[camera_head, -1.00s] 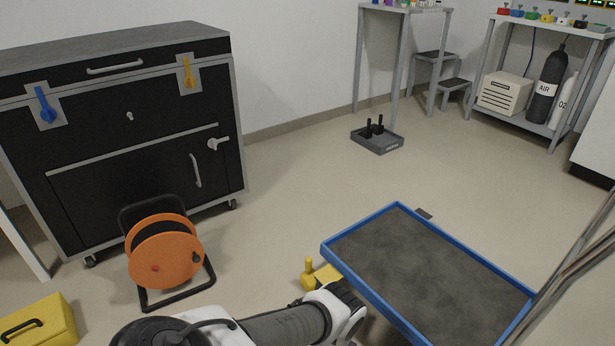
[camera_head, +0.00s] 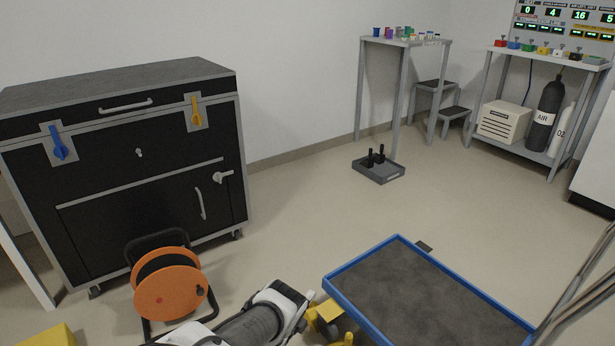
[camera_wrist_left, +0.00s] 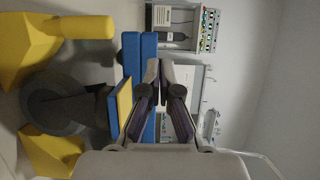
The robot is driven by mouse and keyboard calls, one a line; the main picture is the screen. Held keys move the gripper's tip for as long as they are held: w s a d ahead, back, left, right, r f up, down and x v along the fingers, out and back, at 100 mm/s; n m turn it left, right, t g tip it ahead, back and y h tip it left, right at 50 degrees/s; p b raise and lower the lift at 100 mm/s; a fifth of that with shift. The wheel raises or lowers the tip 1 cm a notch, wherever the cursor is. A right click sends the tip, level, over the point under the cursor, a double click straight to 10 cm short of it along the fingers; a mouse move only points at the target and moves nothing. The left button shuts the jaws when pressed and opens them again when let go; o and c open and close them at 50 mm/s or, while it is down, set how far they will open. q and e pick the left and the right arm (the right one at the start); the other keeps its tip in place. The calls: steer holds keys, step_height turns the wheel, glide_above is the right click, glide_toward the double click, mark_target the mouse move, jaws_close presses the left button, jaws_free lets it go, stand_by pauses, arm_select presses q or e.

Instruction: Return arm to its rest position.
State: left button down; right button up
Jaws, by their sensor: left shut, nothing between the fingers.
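My left arm (camera_head: 255,322) comes in at the bottom of the head view, with its white and dark wrist end beside the left corner of the blue-rimmed cart. In the left wrist view my left gripper (camera_wrist_left: 160,68) is shut, its fingertips close together with nothing between them. The fingers point toward blue bars (camera_wrist_left: 131,55) and a shelf with a dark bottle. My right gripper and arm are not in view.
The blue-rimmed cart tray (camera_head: 430,292) is empty. A yellow object (camera_head: 326,316) sits low between my wrist and the cart. An orange cable reel (camera_head: 170,290) stands left, before a black cabinet (camera_head: 110,190).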

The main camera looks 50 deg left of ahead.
arm_select(q)
steer(key=shift+a, duration=0.35)
